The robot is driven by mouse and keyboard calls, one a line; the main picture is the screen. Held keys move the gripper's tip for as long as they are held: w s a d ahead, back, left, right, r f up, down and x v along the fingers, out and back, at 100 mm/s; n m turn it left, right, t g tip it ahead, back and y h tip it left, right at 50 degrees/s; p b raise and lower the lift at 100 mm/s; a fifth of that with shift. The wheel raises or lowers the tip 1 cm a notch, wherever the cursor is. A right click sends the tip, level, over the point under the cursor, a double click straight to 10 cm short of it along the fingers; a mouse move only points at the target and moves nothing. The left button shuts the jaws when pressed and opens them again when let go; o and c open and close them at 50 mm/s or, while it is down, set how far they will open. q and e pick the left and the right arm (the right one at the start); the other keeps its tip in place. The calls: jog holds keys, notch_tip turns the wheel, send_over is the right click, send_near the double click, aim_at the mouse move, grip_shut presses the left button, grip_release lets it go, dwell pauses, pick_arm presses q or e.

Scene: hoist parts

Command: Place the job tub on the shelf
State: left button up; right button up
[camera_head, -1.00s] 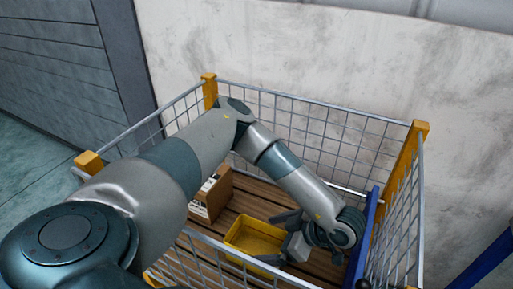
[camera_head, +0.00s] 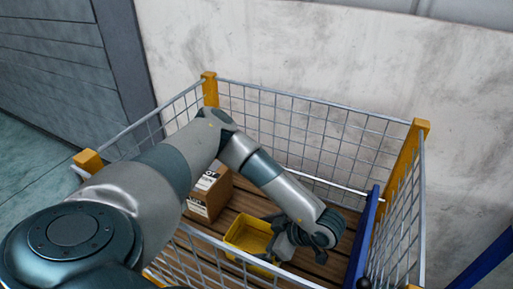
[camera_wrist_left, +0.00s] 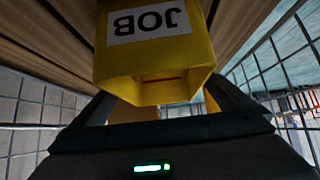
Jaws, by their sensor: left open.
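The job tub is a yellow open bin (camera_head: 249,236) on the slatted wooden floor of a wire mesh cage. In the left wrist view the tub (camera_wrist_left: 155,65) is close up, with a white JOB label upside down. My left gripper (camera_head: 275,246) is at the tub's right side, low in the cage. In the wrist view its two dark fingers (camera_wrist_left: 165,103) are apart, one to each side of the tub's near end; I cannot tell whether they touch it. The shelf cannot be made out. My right gripper is not in view.
The cage has mesh walls (camera_head: 305,125) and orange corner posts (camera_head: 417,130). A cardboard box (camera_head: 209,195) with white labels stands left of the tub. A blue upright panel (camera_head: 366,235) is at the cage's right side. A pale wall rises behind.

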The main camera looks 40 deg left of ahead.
pick_arm(q)
jog(key=shift+c, duration=0.6)
